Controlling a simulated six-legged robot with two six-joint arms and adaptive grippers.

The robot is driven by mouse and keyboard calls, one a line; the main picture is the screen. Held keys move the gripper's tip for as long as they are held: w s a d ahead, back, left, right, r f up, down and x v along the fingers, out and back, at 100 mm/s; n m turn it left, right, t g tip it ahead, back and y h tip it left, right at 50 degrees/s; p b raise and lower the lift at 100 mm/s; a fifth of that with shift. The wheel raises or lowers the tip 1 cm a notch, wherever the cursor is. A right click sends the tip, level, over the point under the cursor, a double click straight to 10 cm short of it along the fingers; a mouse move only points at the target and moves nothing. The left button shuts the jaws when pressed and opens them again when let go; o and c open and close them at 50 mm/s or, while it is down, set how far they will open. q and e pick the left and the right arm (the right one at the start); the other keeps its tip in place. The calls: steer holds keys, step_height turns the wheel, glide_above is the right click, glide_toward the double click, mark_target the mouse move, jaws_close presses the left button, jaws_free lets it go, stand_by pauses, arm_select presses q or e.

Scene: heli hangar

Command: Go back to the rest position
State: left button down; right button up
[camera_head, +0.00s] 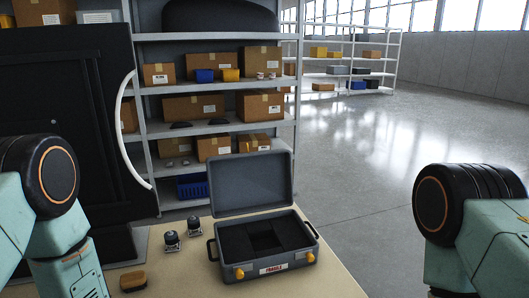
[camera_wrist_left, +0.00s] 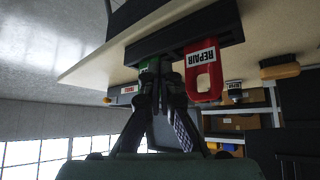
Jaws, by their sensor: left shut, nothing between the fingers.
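In the head view my left arm comes in at the left edge and my right arm at the right edge. Neither gripper shows there. In the left wrist view my left gripper (camera_wrist_left: 163,75) is shut and empty. The picture is upside down, and the fingers point up toward the tabletop (camera_wrist_left: 100,62). A red tag (camera_wrist_left: 203,72) marked REPAIR shows just right of the fingertips, by a dark block (camera_wrist_left: 185,38). I cannot tell whether the fingers touch either one.
An open grey case (camera_head: 267,272) with a dark foam insert stands on the table (camera_head: 335,284). Two small dark-topped parts (camera_head: 171,241) (camera_head: 194,226) and a brush (camera_head: 133,280) lie left of it. A shelf rack (camera_head: 215,131) stands behind. The floor (camera_head: 370,170) at right is clear.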

arm_select(q)
steer(key=s+a+f+n+g+y+b, duration=0.1)
steer(key=s+f+b, duration=0.4)
steer(key=s, duration=0.9)
steer(key=s+a+f+n+g+y+b, duration=0.1)
steer(key=s+f+n+g+b, duration=0.2)
steer(key=s, duration=1.1)
step_height(320, 180, down, 6)
steer(key=g+b, duration=0.1)
steer(key=g, duration=0.2)
steer(key=shift+r+y+b, duration=0.25)
steer(key=shift+y+b, duration=0.1)
steer(key=shift+y, duration=0.05)
steer(key=shift+d, duration=0.15)
